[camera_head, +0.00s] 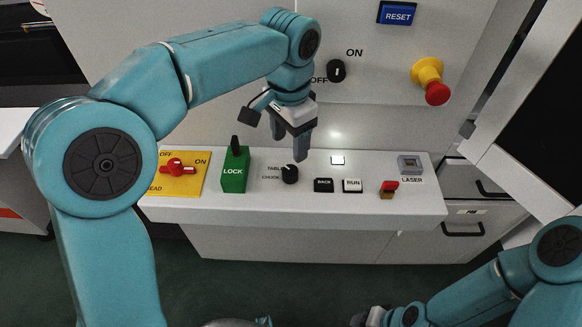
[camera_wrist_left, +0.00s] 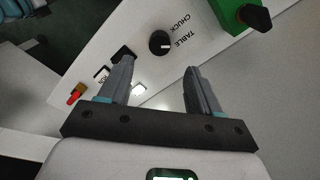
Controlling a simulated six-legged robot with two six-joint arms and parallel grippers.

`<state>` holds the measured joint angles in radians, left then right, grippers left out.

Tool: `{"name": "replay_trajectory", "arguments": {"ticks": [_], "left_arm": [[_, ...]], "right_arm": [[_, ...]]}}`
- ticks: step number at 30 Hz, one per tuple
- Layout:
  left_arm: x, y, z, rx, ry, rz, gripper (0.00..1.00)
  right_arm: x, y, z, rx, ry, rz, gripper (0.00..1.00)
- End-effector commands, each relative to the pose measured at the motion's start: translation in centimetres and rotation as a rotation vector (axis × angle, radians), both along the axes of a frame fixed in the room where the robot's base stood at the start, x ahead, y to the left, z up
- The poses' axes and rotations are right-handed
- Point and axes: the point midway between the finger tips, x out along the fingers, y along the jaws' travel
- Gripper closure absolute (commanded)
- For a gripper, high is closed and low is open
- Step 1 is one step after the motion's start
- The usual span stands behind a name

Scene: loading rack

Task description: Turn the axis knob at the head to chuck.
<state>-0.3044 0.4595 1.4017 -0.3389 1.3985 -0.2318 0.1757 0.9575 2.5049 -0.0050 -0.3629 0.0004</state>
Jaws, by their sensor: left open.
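The axis knob (camera_head: 290,174) is a round black knob on the sloping white console, with the labels TABLE and CHUCK to its left. Its pale mark is on the label side; I cannot tell for sure which label it points at. It also shows in the left wrist view (camera_wrist_left: 160,43), beyond the fingertips. My left gripper (camera_head: 291,153) is open and empty, fingers pointing down, just above and behind the knob and apart from it. My right gripper (camera_head: 370,317) is at the bottom edge, partly cut off, its fingers unclear.
A green LOCK block (camera_head: 235,170) with a black lever stands left of the knob, beyond it a red switch (camera_head: 177,167) on a yellow plate. BACK (camera_head: 323,185) and RUN (camera_head: 352,185) buttons lie close right. A red emergency button (camera_head: 436,93) sticks out from the wall above.

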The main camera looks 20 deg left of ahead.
Motion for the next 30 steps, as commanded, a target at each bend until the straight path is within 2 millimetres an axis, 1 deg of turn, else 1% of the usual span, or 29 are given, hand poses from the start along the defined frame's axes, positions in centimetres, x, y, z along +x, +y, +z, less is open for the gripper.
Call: {"name": "replay_trajectory", "arguments": {"ticks": [1, 6, 9, 12, 17, 24, 25, 26, 27, 30], "left_arm": [[-0.1, 0.0, -1.5, 0.001, 0.004, -0.001, 0.37], [0.0, 0.0, -5.3, 0.0, 0.006, 0.001, 0.37], [0.1, -0.1, -7.0, 0.0, 0.004, 0.0, 0.37], [0.2, -0.1, -8.3, 0.001, 0.004, 0.0, 0.37], [0.3, -0.1, -9.2, 0.0, 0.002, 0.0, 0.37], [0.4, -0.1, -9.3, 0.0, 0.001, 0.0, 0.37], [0.4, -0.1, -9.3, 0.0, 0.001, 0.0, 0.4], [0.4, -0.1, -9.3, 0.0, 0.001, 0.0, 0.5], [0.4, -0.1, -9.3, 0.0, 0.001, 0.0, 0.63], [0.4, -0.1, -9.3, 0.0, 0.001, 0.0, 0.93]], "right_arm": [[0.0, 0.0, -0.4, 0.0, 0.0, 0.0, 0.57], [0.0, 0.0, -0.7, 0.0, 0.0, 0.0, 0.57], [0.0, 0.0, -0.8, 0.0, 0.0, 0.0, 0.57], [0.0, 0.0, -0.8, 0.0, 0.0, 0.0, 0.57], [0.0, 0.0, -0.9, 0.0, 0.0, 0.0, 0.57], [0.0, 0.0, -0.9, 0.0, 0.0, 0.0, 0.57], [0.0, 0.0, -0.9, 0.0, 0.0, 0.0, 0.57], [0.0, 0.0, -0.9, 0.0, 0.0, 0.0, 0.57], [0.0, 0.0, -0.9, 0.0, 0.0, 0.0, 0.57], [0.0, 0.0, -0.9, 0.0, 0.0, 0.0, 0.57]]}}
